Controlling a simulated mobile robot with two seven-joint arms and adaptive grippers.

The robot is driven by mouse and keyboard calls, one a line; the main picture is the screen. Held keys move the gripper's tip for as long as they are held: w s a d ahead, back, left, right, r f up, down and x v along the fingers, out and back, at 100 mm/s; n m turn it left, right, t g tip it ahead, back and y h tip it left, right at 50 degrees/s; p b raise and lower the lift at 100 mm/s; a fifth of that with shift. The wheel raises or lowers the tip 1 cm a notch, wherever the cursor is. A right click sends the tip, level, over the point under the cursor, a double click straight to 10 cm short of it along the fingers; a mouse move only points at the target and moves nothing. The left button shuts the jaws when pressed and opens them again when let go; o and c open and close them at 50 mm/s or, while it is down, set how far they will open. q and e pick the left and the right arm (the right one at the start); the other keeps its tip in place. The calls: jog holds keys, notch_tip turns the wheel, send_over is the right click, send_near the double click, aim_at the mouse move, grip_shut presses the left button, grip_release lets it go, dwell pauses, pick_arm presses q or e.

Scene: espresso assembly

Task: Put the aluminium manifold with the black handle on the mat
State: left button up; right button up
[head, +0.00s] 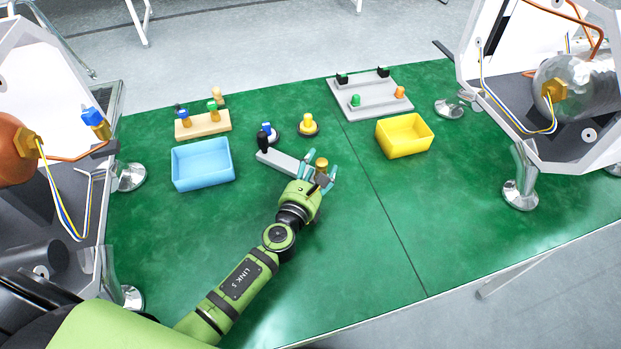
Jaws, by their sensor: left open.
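The aluminium manifold (279,161) is a flat grey bar lying on the green surface (330,250) near the middle. Its black handle (265,138) stands up at its left end. A brass fitting (321,164) shows at its right end, beside my fingers. My left gripper (326,178) is open at that right end, with its teal fingertips close around the fitting. Whether they touch it I cannot tell. The gripper hides part of the bar's right end. No separate mat stands out from the green surface. My right gripper is not in view.
A blue bin (203,180) and a wooden rack (203,131) with fittings stand left. Two knobbed parts (275,137) (308,128) stand behind the manifold. A grey plate (371,97) and yellow bin (405,154) are right. Machine frames flank both sides. The front right is clear.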

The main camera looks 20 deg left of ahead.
pick_arm(q)
jog(key=s, duration=0.7)
jog(key=s+b, duration=0.1)
jog(key=s, duration=0.3)
jog(key=shift+a+r, duration=0.3)
jog(key=shift+s+r, duration=0.15)
jog(key=shift+s, duration=0.35)
